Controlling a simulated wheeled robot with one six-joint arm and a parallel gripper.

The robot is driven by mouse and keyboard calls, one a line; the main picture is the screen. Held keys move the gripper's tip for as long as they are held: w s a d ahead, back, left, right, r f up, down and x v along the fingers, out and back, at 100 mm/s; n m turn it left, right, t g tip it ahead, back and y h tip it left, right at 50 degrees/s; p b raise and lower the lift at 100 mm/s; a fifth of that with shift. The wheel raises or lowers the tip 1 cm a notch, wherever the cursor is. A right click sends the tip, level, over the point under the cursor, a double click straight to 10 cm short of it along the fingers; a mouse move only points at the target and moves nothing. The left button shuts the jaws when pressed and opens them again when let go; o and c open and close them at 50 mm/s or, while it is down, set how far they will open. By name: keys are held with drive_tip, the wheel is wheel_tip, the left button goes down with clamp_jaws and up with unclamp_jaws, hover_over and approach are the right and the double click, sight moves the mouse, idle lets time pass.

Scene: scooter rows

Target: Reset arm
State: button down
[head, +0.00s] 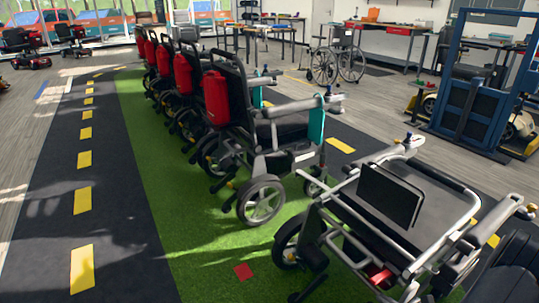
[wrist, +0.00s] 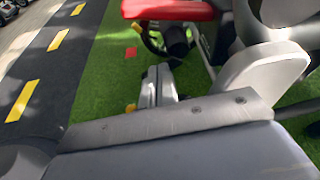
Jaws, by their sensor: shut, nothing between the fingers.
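In the wrist view, my gripper (wrist: 160,68) shows as two grey fingers side by side, shut and empty, over green turf. A grey plate with bolts fills the lower part of that view and hides what lies below. My gripper cannot be made out in the head view. The nearest wheelchair (head: 405,205), grey-framed with a low dark back panel, stands at the front right in the head view. A red part (wrist: 170,9) and a dark wheel are close beyond the fingers in the wrist view.
A row of wheelchairs with red packs (head: 217,98) stands on the green strip (head: 185,240). A dark lane (head: 110,215) with yellow dashes runs clear at left. A blue frame (head: 480,110) stands at right. A red square (head: 243,271) lies on the green.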

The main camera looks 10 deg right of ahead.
drive_tip(key=w+f, duration=0.1)
drive_tip(key=w+n+b, duration=0.1)
drive_tip(key=f+n+h, duration=0.1)
drive_tip(key=shift+w+d+f+t+b, duration=0.25)
drive_tip(key=shift+w+f+t+b, duration=0.05)
drive_tip(key=shift+w+t, duration=0.1)
drive_tip(key=d+f+p+v, duration=0.1)
drive_tip(key=p+v, duration=0.3)
drive_tip(key=v, duration=0.6)
drive_tip(key=w+a+r+n+g+y+p, duration=0.1)
drive_tip(key=a+r+n+g+p, duration=0.3)
drive_tip(key=a+r, duration=0.5)
drive_tip(key=w+a+r+n+g+y+p, duration=0.1)
drive_tip(key=a+r+n+g+y+p, duration=0.3)
drive_tip(key=r, duration=1.3)
drive_tip(key=shift+w+a+r+n+g+p, duration=0.2)
drive_tip(key=shift+a+n+g+p, duration=0.1)
drive_tip(key=shift+a+n+p, duration=2.25)
drive_tip(key=shift+a+m, duration=0.35)
drive_tip(key=shift+a, duration=0.35)
